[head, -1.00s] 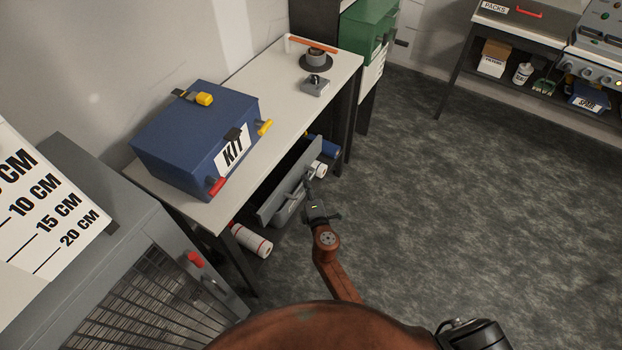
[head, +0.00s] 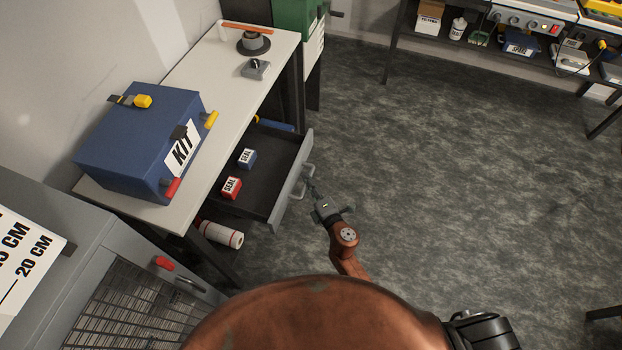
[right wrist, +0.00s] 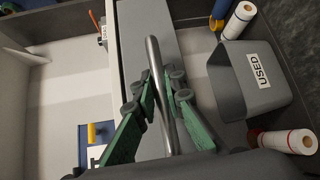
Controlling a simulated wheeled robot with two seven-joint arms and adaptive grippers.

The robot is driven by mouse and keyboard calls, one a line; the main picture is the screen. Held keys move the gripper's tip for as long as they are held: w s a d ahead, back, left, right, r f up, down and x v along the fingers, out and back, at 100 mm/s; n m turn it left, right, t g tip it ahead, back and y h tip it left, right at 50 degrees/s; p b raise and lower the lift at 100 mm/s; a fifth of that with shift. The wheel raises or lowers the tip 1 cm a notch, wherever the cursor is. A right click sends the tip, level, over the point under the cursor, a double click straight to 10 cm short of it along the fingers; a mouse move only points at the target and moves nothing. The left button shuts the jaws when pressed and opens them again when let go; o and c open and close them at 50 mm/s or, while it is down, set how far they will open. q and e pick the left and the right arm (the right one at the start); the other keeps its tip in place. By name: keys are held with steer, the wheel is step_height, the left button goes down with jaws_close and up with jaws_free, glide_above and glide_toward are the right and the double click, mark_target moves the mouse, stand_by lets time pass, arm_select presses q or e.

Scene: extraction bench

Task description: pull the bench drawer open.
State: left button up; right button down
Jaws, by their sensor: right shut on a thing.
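The bench drawer (head: 268,167) stands pulled out from under the white-topped bench (head: 190,100). Inside it lie a red SEAL box (head: 231,188) and a blue SEAL box (head: 246,159). My right gripper (head: 312,190) is at the drawer front. In the right wrist view its green fingers (right wrist: 160,108) are shut around the metal bar handle (right wrist: 158,85), one on each side. The grey drawer front (right wrist: 150,35) shows behind the handle. My left gripper is not in view.
A blue KIT case (head: 140,140) sits on the bench top. A white roll (head: 221,234) lies low beside the bench leg, and a grey USED bin (right wrist: 255,80) is under the drawer. A grey mesh cabinet (head: 130,290) stands at lower left. The floor to the right is clear.

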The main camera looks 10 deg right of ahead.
steer(key=shift+s+f, duration=0.1)
steer(key=c, duration=2)
jaws_free()
steer(key=v, duration=1.2)
